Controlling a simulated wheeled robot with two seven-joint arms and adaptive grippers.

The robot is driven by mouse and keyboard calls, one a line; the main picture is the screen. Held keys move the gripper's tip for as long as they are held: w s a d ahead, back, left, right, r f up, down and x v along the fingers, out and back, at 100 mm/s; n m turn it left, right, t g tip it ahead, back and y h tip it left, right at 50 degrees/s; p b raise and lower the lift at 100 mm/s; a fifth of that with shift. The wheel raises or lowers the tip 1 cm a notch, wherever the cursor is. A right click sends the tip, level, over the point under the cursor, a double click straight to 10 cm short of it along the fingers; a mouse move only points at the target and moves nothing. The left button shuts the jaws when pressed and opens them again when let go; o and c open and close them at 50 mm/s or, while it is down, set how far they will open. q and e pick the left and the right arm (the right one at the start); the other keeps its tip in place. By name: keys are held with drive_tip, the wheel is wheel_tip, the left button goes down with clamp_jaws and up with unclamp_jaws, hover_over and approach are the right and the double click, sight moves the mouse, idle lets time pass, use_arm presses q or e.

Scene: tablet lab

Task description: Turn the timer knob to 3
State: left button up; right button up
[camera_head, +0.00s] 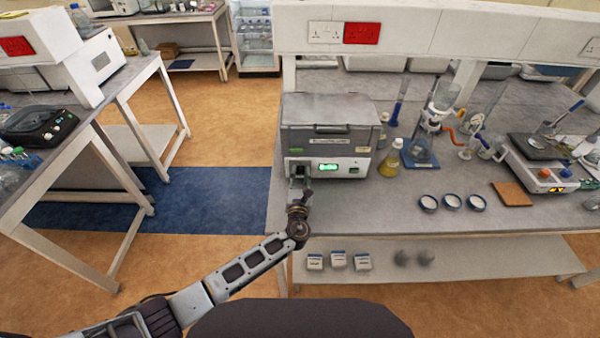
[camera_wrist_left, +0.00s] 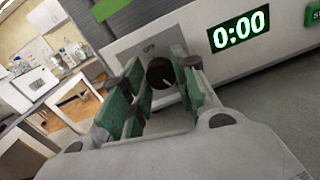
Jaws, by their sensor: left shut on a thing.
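The grey box-shaped machine (camera_head: 328,112) stands on the bench at its left end. Its white front panel has a green lit display (camera_head: 328,167), which reads 0:00 in the left wrist view (camera_wrist_left: 239,30). The black timer knob (camera_wrist_left: 160,73) is left of the display, with a white pointer line on its face. My left gripper (camera_head: 300,172) is at the panel's left part. In the left wrist view its green-padded fingers (camera_wrist_left: 160,88) are on both sides of the knob, shut on it. The numbers around the knob are too small to read. My right gripper is not in view.
A flask of yellow liquid (camera_head: 390,156) stands close to the right of the machine. Several small dishes (camera_head: 451,201) lie near the bench's front. A green button (camera_wrist_left: 313,14) is right of the display. The floor left of the bench is open.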

use_arm(q)
drive_tip(key=shift+f+m, duration=0.15)
drive_tip(key=shift+m, duration=0.25)
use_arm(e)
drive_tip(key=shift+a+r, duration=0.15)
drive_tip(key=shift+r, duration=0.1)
use_arm(q)
drive_tip(key=shift+m, duration=0.3)
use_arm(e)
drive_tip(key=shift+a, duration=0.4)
use_arm(q)
drive_tip(key=shift+s, duration=0.1)
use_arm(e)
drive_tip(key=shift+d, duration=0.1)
use_arm(q)
drive_tip(key=o, duration=0.8)
drive_tip(key=shift+c, duration=0.2)
drive_tip(key=shift+o, duration=1.2)
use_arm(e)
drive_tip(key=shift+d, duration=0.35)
